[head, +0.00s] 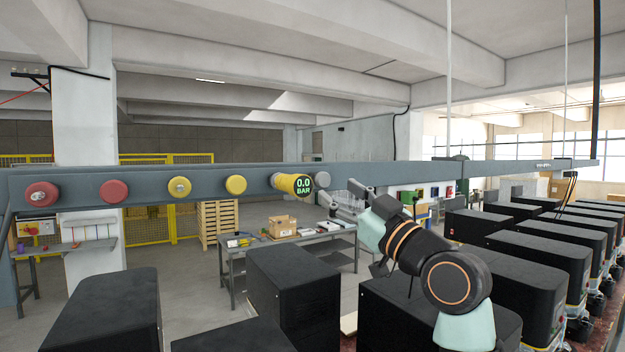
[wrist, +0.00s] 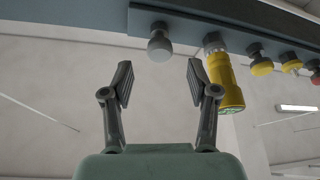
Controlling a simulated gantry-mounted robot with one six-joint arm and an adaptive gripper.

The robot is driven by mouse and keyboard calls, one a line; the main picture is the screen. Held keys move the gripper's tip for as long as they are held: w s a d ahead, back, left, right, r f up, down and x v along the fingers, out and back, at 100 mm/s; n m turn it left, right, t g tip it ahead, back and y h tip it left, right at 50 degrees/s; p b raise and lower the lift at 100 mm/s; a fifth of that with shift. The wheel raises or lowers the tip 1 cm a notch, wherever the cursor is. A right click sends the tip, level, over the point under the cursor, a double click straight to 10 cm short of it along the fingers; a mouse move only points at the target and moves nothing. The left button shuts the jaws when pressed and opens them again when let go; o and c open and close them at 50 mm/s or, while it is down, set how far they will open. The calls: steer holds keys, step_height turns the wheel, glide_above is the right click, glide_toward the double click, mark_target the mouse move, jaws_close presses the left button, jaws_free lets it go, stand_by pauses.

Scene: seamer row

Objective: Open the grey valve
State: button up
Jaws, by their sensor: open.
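The grey valve knob (wrist: 159,47) hangs from the blue-grey beam at the top middle of the wrist view. In the head view a small grey knob (head: 321,179) shows on the beam just right of the yellow gauge cylinder. My gripper (wrist: 159,80) is open and empty, its two fingers spread either side of the line to the grey knob. The knob lies beyond the fingertips, apart from them as far as I can tell. In the head view my gripper (head: 343,202) is below and right of the knob, with its fingers small and partly overlapped.
The yellow gauge cylinder (head: 293,185), reading 0.0 BAR, is the knob's close neighbour on the beam (head: 400,175). A yellow knob (head: 236,184), a yellow-and-silver one (head: 179,187) and two red ones (head: 114,191) follow leftward. Black machine housings (head: 293,287) stand below.

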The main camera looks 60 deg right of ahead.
mark_target(325, 182)
steer(key=p+x, duration=0.2)
steer(key=x, duration=0.4)
steer(key=shift+w+d+r, duration=0.1)
steer(key=shift+w+r, duration=0.1)
steer(key=shift+w, duration=0.1)
jaws_close()
